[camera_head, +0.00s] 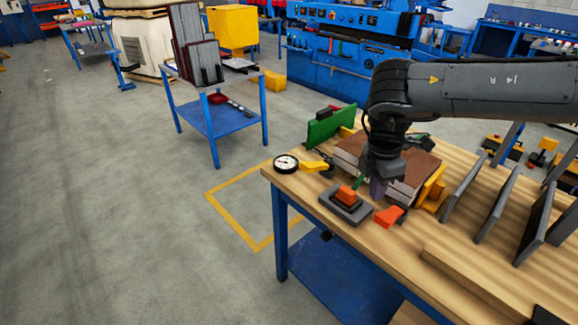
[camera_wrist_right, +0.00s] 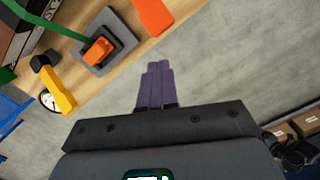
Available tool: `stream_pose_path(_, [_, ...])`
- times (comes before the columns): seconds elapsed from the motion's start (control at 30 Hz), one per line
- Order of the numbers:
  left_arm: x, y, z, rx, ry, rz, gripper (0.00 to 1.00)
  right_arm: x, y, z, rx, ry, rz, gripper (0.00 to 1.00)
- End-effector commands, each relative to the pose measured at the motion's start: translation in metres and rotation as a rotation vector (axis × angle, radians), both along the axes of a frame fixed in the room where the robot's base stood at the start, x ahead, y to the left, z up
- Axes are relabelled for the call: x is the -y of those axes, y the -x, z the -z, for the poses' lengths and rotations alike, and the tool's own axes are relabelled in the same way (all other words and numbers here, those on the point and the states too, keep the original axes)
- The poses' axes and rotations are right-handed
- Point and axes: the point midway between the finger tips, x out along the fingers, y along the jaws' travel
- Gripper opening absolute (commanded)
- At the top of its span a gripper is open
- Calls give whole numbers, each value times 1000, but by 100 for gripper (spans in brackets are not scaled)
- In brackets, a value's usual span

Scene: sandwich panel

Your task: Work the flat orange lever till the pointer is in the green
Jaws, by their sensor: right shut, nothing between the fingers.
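A flat orange piece (camera_head: 390,216) lies near the bench's front edge and also shows at the top of the wrist view (camera_wrist_right: 153,16). An orange block (camera_head: 347,194) sits on a dark grey base (camera_head: 335,207) to its left; it also shows in the wrist view (camera_wrist_right: 98,51). I cannot tell for certain which is the lever. A round gauge (camera_head: 285,163) with a white face lies at the bench's left corner; its pointer is too small to read. My right gripper (camera_head: 378,188) is shut and empty, just behind and between the orange pieces; its purple fingers show together (camera_wrist_right: 158,78).
A brown-topped layered panel (camera_head: 418,168) lies behind my right gripper, with a green plate (camera_head: 330,127) at its left. A yellow handle (camera_head: 314,167) is beside the gauge. Grey upright plates (camera_head: 495,218) stand at right. The bench's front strip has bare wood.

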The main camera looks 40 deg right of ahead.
Motion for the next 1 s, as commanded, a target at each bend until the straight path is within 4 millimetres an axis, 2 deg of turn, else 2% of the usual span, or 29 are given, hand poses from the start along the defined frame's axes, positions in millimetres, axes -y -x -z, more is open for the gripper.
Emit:
stream_pose_path(0.13, [1, 0, 7, 0, 5, -4, 67, 4, 1, 4, 2, 1, 1, 0])
stream_pose_path(0.4, [3, 0, 32, -2, 12, -8, 67, 29, 11, 10, 1, 1, 3, 0])
stream_pose_path(0.77, [2, 0, 31, 0, 7, -4, 67, 32, 13, 7, 0, 1, 0, 0])
stream_pose_path(1.0, [0, 0, 38, 0, -1, 1, 67, 32, 13, 14, 0, 1, 0, 0])
